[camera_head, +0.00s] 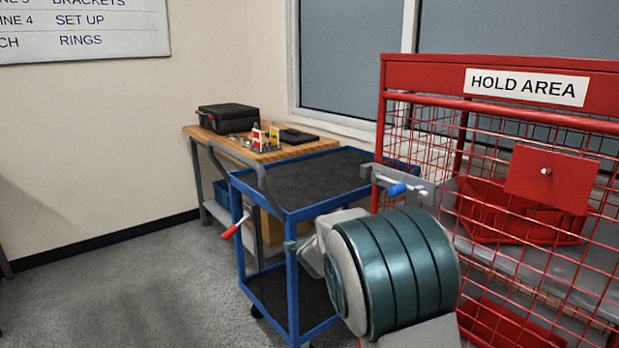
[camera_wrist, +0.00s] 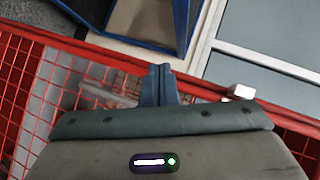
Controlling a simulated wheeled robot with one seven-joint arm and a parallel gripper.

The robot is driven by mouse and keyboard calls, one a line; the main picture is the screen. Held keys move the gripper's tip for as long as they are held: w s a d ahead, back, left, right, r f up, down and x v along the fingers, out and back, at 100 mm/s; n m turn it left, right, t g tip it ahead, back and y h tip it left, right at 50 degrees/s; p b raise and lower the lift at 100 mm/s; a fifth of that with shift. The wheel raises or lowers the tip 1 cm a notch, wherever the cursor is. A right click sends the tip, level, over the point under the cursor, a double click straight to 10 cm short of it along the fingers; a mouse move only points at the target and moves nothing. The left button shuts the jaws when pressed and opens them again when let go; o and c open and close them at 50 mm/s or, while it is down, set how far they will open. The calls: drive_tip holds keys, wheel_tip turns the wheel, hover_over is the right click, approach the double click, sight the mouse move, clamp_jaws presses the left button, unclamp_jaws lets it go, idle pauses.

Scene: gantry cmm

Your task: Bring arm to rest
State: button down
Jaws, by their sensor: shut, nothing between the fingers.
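My gripper (camera_wrist: 158,68) shows in the wrist view, its two dark blue-green fingers pressed together with nothing between them. In the wrist view, red mesh of the cage lies beyond and to both sides of the fingers; I cannot tell how far off it is. In the head view, my arm (camera_head: 395,272), with a ribbed dark green section and pale grey links, stands in front of the blue cart and the red cage. I cannot make out the fingertips in the head view.
The red mesh cage marked HOLD AREA (camera_head: 526,86) is close on the right, with a blue-handled latch (camera_head: 400,189). The blue cart (camera_head: 310,180) stands behind my arm. A wooden bench (camera_head: 293,150) holds a black case (camera_head: 228,118). Floor at left (camera_head: 130,285) is clear.

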drive_tip(key=s+r+n+g+y+p, duration=0.2)
drive_tip(key=s+r+n+y+p, duration=0.35)
drive_tip(key=s+r, duration=0.3)
drive_tip(key=s+d+r+n+g+p, duration=0.2)
drive_tip(key=s+n+g+p, duration=0.1)
drive_tip(key=s, duration=0.8)
drive_tip(key=s+d+r+n+g+h+p, duration=0.1)
drive_tip(key=s+d+r+n+g+p, duration=0.1)
drive_tip(key=s, duration=0.8)
drive_tip(key=s+d+r+n+g+p, duration=0.2)
drive_tip(key=s+n+p, duration=0.4)
drive_tip(key=s, duration=0.5)
drive_tip(key=shift+s+d+r+n+g, duration=0.15)
drive_tip(key=shift+s+d+n+g, duration=0.2)
drive_tip(key=shift+d+n+g, duration=0.45)
